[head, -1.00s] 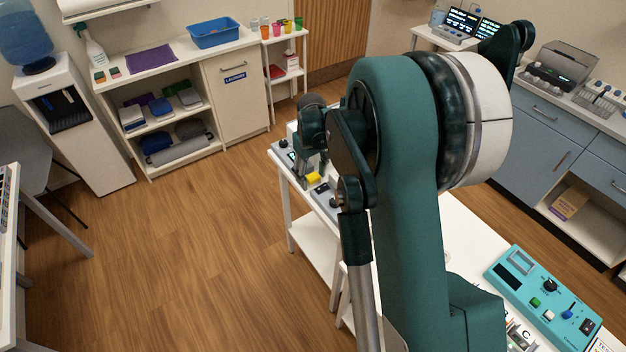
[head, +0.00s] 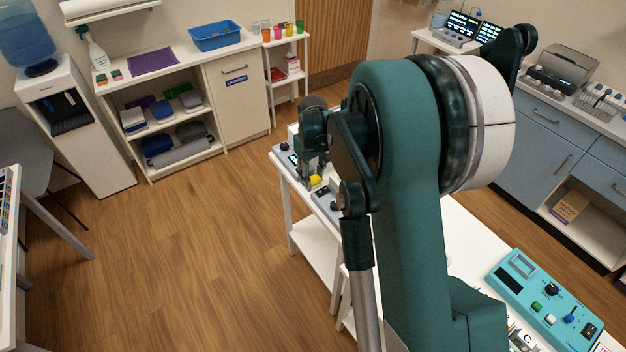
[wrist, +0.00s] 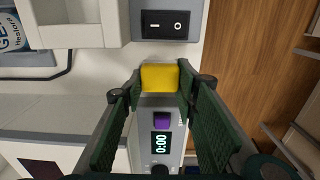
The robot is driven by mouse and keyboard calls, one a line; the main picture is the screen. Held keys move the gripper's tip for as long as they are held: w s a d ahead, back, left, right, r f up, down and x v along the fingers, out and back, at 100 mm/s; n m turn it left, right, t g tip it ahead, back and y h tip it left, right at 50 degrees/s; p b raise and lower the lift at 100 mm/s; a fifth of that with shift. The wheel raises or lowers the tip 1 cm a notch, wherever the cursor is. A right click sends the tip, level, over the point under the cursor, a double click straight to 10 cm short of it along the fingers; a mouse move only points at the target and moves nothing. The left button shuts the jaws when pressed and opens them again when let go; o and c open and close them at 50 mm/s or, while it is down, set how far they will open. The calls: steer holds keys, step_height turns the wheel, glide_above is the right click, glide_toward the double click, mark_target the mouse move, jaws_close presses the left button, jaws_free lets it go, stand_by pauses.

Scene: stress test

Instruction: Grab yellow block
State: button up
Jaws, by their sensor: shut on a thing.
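The yellow block (wrist: 160,78) is a small plain block between my fingertips in the wrist view. My gripper (wrist: 160,88) is shut on it, with one dark green finger pad against each side. In the head view the yellow block (head: 316,180) shows as a small patch at the lower end of my gripper (head: 311,178), partly covered by it. Whether the block touches the surface beneath it cannot be told.
A grey device with a 0:00 display (wrist: 161,144) and purple button lies below my fingers. A black rocker switch (wrist: 165,24) is just beyond the block. The white table (head: 312,240) ends near these devices, with open wooden floor (head: 190,260) beside it.

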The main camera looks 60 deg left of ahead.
mark_target(312, 177)
steer(key=shift+r, duration=4.9)
